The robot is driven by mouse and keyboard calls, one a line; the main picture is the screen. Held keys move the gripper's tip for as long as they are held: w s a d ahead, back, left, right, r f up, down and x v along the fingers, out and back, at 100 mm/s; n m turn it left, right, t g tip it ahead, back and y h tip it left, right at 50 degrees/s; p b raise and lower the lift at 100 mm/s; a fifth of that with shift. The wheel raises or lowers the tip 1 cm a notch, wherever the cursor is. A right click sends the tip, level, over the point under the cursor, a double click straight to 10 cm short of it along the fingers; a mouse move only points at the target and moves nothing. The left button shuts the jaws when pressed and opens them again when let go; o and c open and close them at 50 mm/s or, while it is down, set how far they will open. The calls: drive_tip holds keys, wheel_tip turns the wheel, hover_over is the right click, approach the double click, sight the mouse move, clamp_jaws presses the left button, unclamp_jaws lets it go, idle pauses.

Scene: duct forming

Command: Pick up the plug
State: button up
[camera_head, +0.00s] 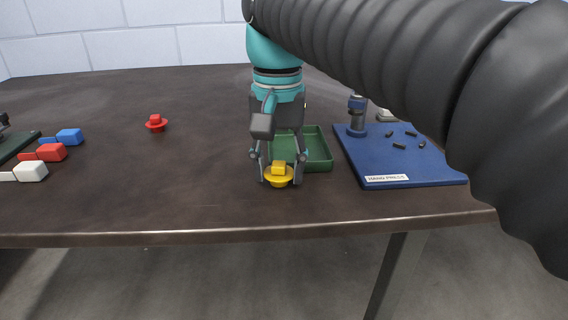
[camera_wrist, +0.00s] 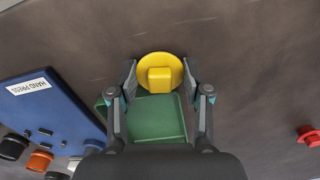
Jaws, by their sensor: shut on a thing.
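A yellow plug (camera_head: 278,176) with a round flange and a square top sits between the fingertips of my gripper (camera_head: 279,181), near the front edge of the table. In the wrist view the yellow plug (camera_wrist: 160,73) lies between the two fingers of my gripper (camera_wrist: 158,80), one at each side of its flange. The gripper is shut on it. I cannot tell whether the plug touches the table. A red plug (camera_head: 156,122) stands apart at the back left; it also shows at the right of the wrist view (camera_wrist: 310,136).
A green tray (camera_head: 318,150) lies just behind my gripper. A blue board (camera_head: 372,172) labelled HAND PRESS, with a press (camera_head: 357,118) and several small dark pieces, is to the right. Blue, red (camera_head: 52,152) and white handled blocks lie at the left. The table's middle left is clear.

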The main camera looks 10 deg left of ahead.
sight(279, 163)
wheel_tip(279, 163, up, 10)
drive_tip(key=shift+f+p, duration=0.2)
drive_tip(key=shift+p, duration=0.35)
